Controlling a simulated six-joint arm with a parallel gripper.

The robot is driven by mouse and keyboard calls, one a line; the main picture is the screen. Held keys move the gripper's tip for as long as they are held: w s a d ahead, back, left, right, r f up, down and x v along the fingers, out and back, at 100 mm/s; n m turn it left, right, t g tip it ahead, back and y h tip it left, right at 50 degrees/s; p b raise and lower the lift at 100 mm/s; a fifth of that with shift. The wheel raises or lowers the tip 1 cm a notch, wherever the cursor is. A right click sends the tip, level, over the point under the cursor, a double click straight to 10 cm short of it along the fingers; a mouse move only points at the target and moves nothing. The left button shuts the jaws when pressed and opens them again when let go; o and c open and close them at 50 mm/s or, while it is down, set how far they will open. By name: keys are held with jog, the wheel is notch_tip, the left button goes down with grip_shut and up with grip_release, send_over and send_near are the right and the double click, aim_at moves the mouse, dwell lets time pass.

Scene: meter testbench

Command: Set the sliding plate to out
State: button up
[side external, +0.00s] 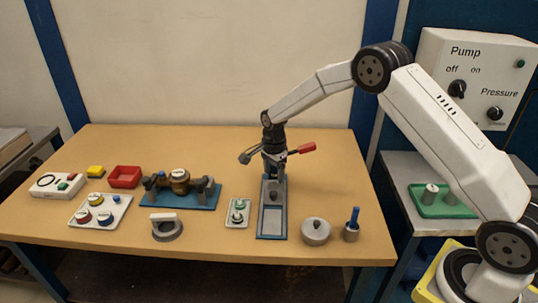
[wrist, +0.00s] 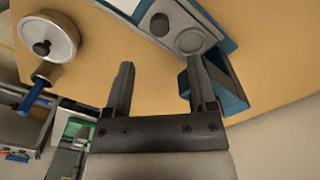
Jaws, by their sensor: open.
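The sliding plate (side external: 272,222) is a grey strip with a raised round knob, lying in a long blue-edged frame (side external: 259,228) near the middle of the bench. In the wrist view, the grey plate (wrist: 170,13) shows at the top with a round feature, and the blue frame (wrist: 238,98) shows at the right. My gripper (side external: 273,168) points down at the far end of the frame. In the wrist view, my gripper (wrist: 160,85) is open with bare bench between its fingers. The right finger overlaps the blue frame; I cannot tell whether it touches.
A red-handled lever (side external: 302,149) stands close beside my gripper. A small two-button panel (side external: 229,222) is left of the frame. A valve on a blue base (side external: 205,196) sits further left.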

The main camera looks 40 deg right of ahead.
aim_at(273, 192)
jog(key=shift+f, duration=0.1)
jog(key=shift+f, duration=3.8)
grip_shut()
